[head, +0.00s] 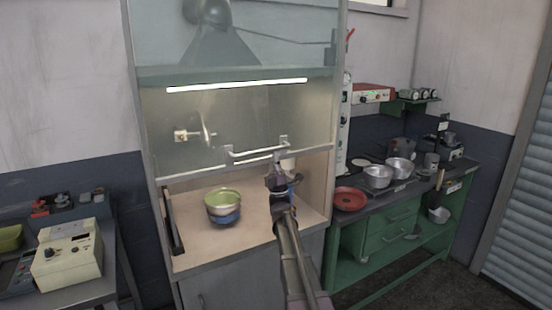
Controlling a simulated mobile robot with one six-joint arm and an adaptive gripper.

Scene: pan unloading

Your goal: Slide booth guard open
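The booth guard (225,130) is a clear pane in the grey booth frame. It is partly raised, with an open gap between its lower edge and the booth floor. A metal bar handle (255,153) is fixed near its lower edge. My gripper (279,180) is in front of the booth, just below the right part of the handle in the picture. The fingers are small and dark here, and I cannot tell whether they are open or touch the handle. A green and blue bowl stack (223,206) stands on the booth floor.
A green workbench (390,235) on the right holds a red pan (349,198) and several metal pots (400,169). A beige instrument (67,255) stands on a table at the left. Dark floor shows at the lower right.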

